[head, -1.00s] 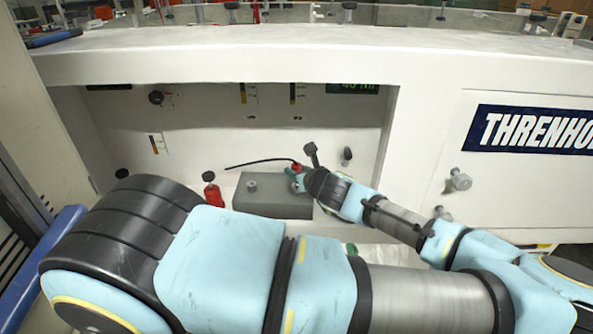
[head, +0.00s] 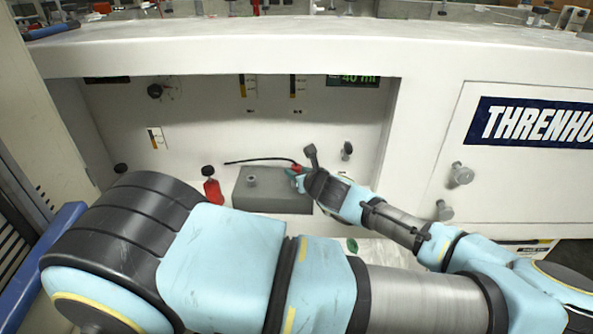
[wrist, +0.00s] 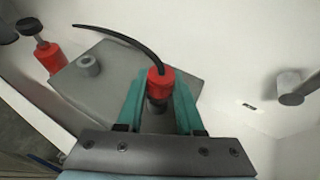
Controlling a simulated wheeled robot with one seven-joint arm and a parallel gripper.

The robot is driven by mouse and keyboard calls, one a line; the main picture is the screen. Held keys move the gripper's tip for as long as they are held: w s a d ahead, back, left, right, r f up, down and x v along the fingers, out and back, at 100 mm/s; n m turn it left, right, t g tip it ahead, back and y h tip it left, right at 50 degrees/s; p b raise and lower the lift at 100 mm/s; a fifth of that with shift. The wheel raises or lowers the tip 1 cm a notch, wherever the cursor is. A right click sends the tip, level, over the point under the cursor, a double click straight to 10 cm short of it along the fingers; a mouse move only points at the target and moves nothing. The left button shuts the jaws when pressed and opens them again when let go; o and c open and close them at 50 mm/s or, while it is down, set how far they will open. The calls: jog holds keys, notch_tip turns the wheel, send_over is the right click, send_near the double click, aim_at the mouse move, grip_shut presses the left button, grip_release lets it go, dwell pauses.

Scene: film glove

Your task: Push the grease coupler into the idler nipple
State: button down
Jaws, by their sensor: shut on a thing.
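The grease coupler (wrist: 160,82) is red with a dark lower end and a black hose curving away to the left. My gripper (wrist: 160,112) is shut on it, with a teal finger on each side in the wrist view. In the head view my gripper (head: 300,181) is above the right part of a grey block (head: 275,198), and the red coupler (head: 296,167) shows at its tip. A short round grey stub (wrist: 89,65), perhaps the idler nipple, stands on the block left of the coupler. The coupler's lower end is partly hidden, so contact with anything below cannot be told.
A red bottle-like part with a black knob (head: 212,187) stands just left of the block. A knob (head: 347,150) sticks out of the back wall to the right. The white recess (head: 120,120) has walls around the block. My arm hides the lower front.

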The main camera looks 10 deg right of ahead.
jog(key=shift+f, duration=0.25)
jog(key=shift+c, duration=2.3)
grip_release()
jog(key=shift+s, duration=0.1)
jog(key=b+v, duration=0.1)
jog(key=v, duration=0.9)
jog(key=shift+s+d+b, duration=0.2)
jog(key=shift+s+b, duration=0.05)
jog(key=shift+b, duration=0.1)
jog(key=shift+r, duration=0.1)
jog(key=shift+a, duration=0.1)
